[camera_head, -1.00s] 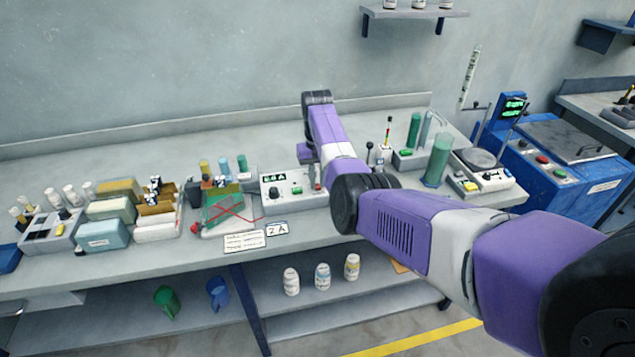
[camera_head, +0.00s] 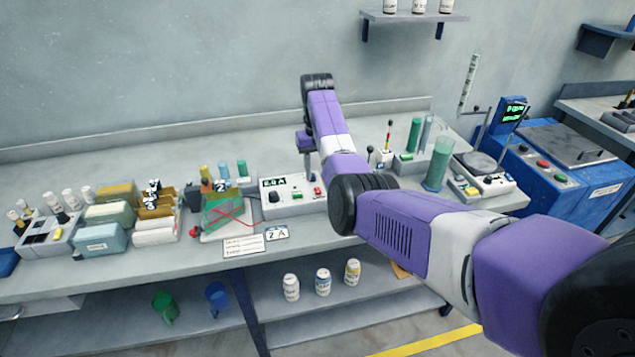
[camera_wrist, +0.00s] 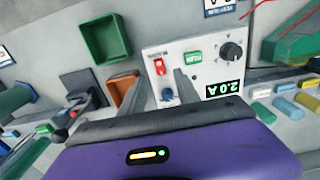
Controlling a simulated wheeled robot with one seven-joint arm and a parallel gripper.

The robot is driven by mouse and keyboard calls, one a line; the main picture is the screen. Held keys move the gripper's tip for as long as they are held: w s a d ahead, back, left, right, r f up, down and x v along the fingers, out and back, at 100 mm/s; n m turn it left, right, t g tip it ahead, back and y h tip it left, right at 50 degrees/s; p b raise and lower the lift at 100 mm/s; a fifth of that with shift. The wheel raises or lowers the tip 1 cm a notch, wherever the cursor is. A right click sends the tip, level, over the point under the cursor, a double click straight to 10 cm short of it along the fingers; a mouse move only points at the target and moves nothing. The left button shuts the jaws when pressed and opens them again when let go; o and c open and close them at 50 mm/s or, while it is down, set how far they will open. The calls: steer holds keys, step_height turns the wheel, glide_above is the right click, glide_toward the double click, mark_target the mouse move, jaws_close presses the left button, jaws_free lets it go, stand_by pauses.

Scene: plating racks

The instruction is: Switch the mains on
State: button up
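The white power supply (camera_head: 290,206) stands on the bench, its lit display (camera_head: 273,182) reading 2.0 A in the wrist view (camera_wrist: 225,89). On its panel are a red switch (camera_head: 318,192), a green button (camera_head: 297,195) and a black knob (camera_head: 273,197). In the wrist view the red switch (camera_wrist: 159,67) lies just beyond my fingertips; which way it is set I cannot tell. A small blue knob (camera_wrist: 167,95) shows between the fingers. My gripper (camera_wrist: 163,76) is open and empty above the panel. In the head view it is mostly hidden by the arm.
Left of the supply is a green tank (camera_head: 224,212) with red leads; bottles and boxes stand farther left. To the right are a green cylinder (camera_head: 437,165) and a scale (camera_head: 482,165). In the wrist view a green tray (camera_wrist: 105,38) sits beside the supply.

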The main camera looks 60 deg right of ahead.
steer(key=shift+r, duration=1.35)
steer(key=shift+d, duration=0.1)
